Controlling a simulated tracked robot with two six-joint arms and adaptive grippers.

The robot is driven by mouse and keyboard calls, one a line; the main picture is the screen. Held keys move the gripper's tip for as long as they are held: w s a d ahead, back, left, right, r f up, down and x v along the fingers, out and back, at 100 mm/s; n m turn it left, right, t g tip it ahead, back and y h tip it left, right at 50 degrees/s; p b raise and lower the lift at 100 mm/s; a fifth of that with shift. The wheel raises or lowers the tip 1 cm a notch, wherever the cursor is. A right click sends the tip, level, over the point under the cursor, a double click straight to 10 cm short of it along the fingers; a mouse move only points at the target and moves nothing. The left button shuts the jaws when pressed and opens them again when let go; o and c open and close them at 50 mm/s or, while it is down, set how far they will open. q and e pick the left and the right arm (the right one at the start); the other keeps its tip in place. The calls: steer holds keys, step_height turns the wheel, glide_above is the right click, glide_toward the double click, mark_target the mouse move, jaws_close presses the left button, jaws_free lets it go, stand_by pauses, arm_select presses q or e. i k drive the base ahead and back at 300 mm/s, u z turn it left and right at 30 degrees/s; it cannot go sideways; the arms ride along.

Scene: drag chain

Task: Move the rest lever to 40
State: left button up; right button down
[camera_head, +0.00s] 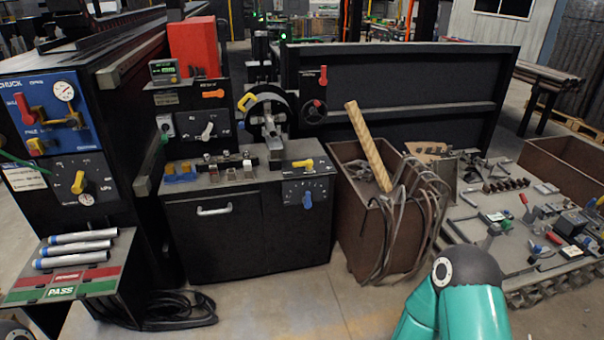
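No label reading "rest" is legible, so I cannot tell for sure which lever is the rest lever. A blue lever (307,200) hangs down on a dark panel with a scale (293,189) on the right front of the machine; its numbers are too small to read. A yellow lever (303,163) lies on the ledge just above that panel. A grey lever (207,131) sits on a dial at the middle panel, and a yellow lever (78,182) on a white dial at the left cabinet.
A brown bin (351,219) with cables and a wooden bar stands right of the machine. A pallet of tools (508,262) lies further right. A tray with tubes (60,288) is at the front left. A black hose (165,310) lies on the floor; the middle floor is clear.

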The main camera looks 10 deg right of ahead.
mark_target(308, 164)
steer(key=z, duration=0.25)
steer(key=i, duration=2.1)
steer(key=u, duration=0.6)
steer(key=k, duration=0.75)
steer(key=u, duration=0.2)
steer(key=i, duration=0.8)
steer(key=z, duration=0.1)
